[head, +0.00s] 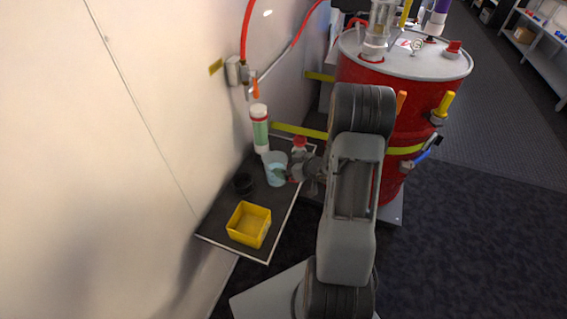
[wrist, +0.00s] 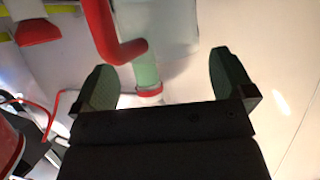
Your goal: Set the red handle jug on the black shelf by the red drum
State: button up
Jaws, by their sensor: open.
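The red handle jug (head: 275,170) is a pale, see-through vessel that appears to stand on the black shelf (head: 217,219), beside the wall and near the red drum (head: 402,95). My gripper (head: 297,169) is beside its right side, with the arm partly in front. In the wrist view, my gripper (wrist: 160,66) is open. The jug's red handle (wrist: 117,47) shows at and above the gap between the fingers, nearer the left finger. The pale jug body (wrist: 165,22) is beyond it. I cannot tell whether a finger touches the handle.
A white and green tube (head: 260,130) stands behind the jug. A black cup (head: 243,183) and a yellow bin (head: 249,224) are nearer on the shelf. The wall closes off the left side.

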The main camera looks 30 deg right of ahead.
jog(key=p+v, duration=0.1)
jog(key=v, duration=0.8)
notch_tip(320, 180, up, 9)
jog(key=w+m+g+h, duration=0.2)
jog(key=w+m+h, duration=0.1)
jog(key=h, duration=0.5)
jog(key=s+a+r+m+g+y, duration=0.1)
jog(key=s+a+r+g, duration=0.1)
jog(key=s+a, duration=0.5)
jog(key=s+a+r+m+g+y, duration=0.1)
jog(key=s+a+r+g, duration=0.2)
jog(key=s+a, duration=0.4)
jog(key=a+g, duration=0.1)
jog(key=a, duration=0.1)
jog(key=shift+a+r+g+y, duration=0.25)
jog(key=shift+g+y, duration=0.05)
jog(key=shift+y, duration=0.1)
